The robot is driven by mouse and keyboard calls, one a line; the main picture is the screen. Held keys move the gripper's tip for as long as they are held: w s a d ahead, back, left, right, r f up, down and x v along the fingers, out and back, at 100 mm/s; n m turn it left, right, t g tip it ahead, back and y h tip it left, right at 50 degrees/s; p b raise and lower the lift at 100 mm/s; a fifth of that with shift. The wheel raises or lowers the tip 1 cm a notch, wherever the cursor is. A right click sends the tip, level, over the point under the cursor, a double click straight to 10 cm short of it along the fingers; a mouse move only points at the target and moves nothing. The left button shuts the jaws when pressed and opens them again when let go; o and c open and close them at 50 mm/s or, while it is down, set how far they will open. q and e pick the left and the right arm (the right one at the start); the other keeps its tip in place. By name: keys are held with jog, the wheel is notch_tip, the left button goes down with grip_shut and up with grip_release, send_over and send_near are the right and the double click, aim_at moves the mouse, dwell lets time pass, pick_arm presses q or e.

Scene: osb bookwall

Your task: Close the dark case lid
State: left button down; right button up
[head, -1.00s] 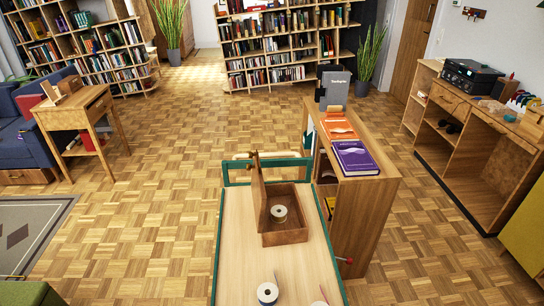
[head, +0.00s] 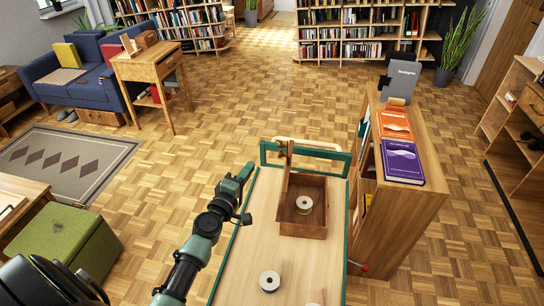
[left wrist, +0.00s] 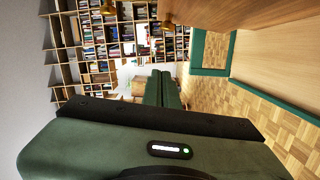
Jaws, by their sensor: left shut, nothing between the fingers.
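The dark brown wooden case (head: 304,226) stands on a green-rimmed trolley top (head: 262,238). Its lid (head: 286,176) is open and stands upright along the case's left side. A white ribbon spool (head: 304,203) lies inside the case. My left gripper (head: 247,169) is left of the lid, near the trolley's left rim and apart from the lid. The left wrist view shows its fingers (left wrist: 163,88) shut and empty. A brown wooden surface, which looks like part of the lid, fills the upper right of that view. My right gripper is not in view.
Another spool (head: 270,281) lies on the trolley in front of the case. A bookshelf (head: 398,220) with purple and orange books (head: 402,160) on top stands close to the right. A green pouf (head: 65,240) stands at the left. The parquet left of the trolley is clear.

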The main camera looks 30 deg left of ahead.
pick_arm(q)
jog(key=w+d+f, duration=0.1)
jog(key=w+d, duration=0.2)
jog(key=w, duration=0.5)
jog(key=shift+w+d, duration=0.15)
jog(key=shift+w, duration=0.15)
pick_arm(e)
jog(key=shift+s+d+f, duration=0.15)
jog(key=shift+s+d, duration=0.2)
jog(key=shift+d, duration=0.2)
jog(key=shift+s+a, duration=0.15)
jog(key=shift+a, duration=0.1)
pick_arm(q)
jog(key=shift+r, duration=0.1)
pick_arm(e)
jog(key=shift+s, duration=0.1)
